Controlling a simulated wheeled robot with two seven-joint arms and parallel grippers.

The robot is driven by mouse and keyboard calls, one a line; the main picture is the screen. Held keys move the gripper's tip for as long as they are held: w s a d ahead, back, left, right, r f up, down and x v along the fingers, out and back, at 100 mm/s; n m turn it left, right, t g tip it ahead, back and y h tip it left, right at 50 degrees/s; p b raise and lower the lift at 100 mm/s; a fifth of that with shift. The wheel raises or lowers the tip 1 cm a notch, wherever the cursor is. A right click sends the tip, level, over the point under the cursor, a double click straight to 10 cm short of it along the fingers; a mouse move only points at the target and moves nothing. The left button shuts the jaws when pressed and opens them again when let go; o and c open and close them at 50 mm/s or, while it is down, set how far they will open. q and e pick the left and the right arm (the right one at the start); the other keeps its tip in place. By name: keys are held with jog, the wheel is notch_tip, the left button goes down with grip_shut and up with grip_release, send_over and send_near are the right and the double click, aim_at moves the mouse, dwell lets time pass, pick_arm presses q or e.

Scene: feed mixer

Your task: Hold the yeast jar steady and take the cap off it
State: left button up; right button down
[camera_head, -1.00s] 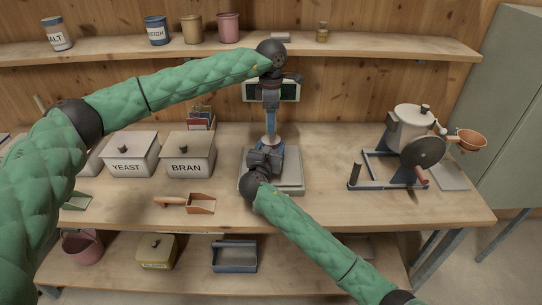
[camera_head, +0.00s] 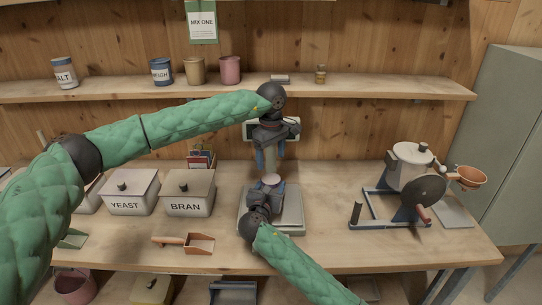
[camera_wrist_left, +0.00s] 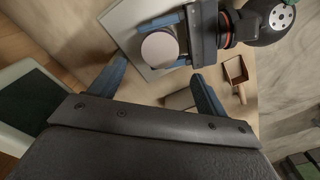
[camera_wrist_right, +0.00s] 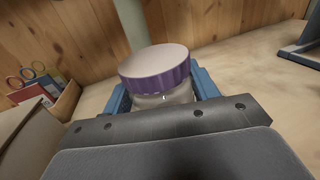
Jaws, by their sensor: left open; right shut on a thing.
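The yeast jar (camera_wrist_right: 168,98) stands upright in my right gripper (camera_wrist_right: 162,96), whose blue fingers close on its body from both sides. Its cap (camera_wrist_right: 155,70) has a pale flat top and a ribbed purple rim, and it sits on the jar. In the head view the pale cap (camera_head: 271,179) shows above my right gripper (camera_head: 267,187), over the scale. My left gripper (camera_head: 270,158) is above the cap, pointing down, open and empty. In the left wrist view the cap (camera_wrist_left: 159,49) lies beyond the spread fingers (camera_wrist_left: 160,76). Whether the jar touches the scale is hidden.
The scale (camera_head: 290,218) is under the jar, with its display (camera_head: 290,130) behind my left gripper. Yeast (camera_head: 132,200) and bran (camera_head: 188,202) bins and a scoop (camera_head: 199,244) are to the left. A hand mill (camera_head: 410,175) stands right. The bench between scale and mill is clear.

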aim_at(271, 178)
pick_arm(q)
jog(key=shift+f, duration=4.05)
jog(key=c, duration=1)
jog(key=n, duration=0.5)
jog(key=shift+r, duration=0.1)
jog(key=n, duration=1.4)
jog(key=shift+w+n, duration=0.1)
jog(key=shift+n, duration=0.2)
jog(key=shift+r, duration=0.25)
